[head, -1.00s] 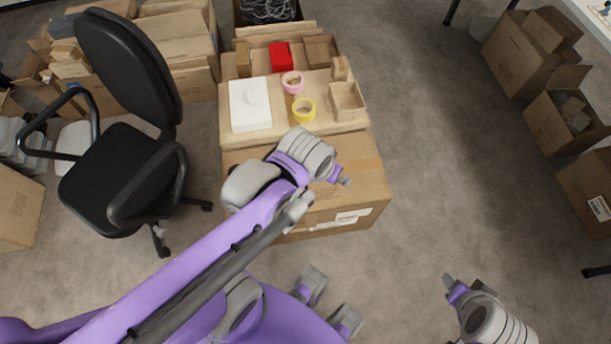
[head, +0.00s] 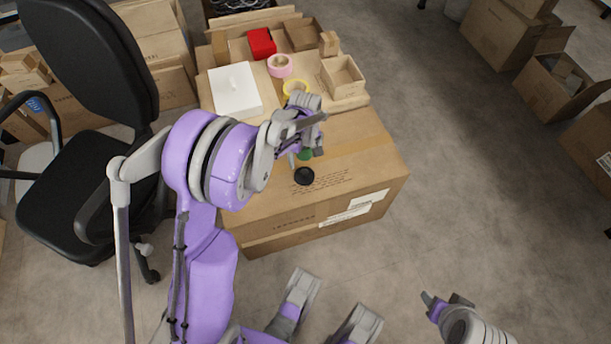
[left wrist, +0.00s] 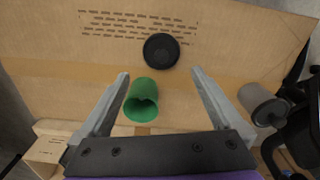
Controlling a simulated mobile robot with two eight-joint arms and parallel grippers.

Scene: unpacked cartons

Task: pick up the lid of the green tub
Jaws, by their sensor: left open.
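A round black lid (head: 304,176) lies flat on the large carton; it also shows in the left wrist view (left wrist: 161,50), beyond the fingertips. The green tub (left wrist: 142,101) has its open mouth showing and appears to stand upright, just short of the lid without touching it. In the head view only a bit of its green side (head: 306,155) shows under my gripper. My left gripper (left wrist: 161,73) is open and empty, above the carton, with the tub in view between its fingers. My right gripper (head: 440,298) hangs over the floor at lower right, its opening unclear.
A grey cup (left wrist: 262,104) stands on the carton, right of the fingers in the wrist view. Behind are a white box (head: 235,91), pink tape (head: 281,66), yellow tape (head: 296,86) and a small open box (head: 343,77). A black chair (head: 68,185) stands at left.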

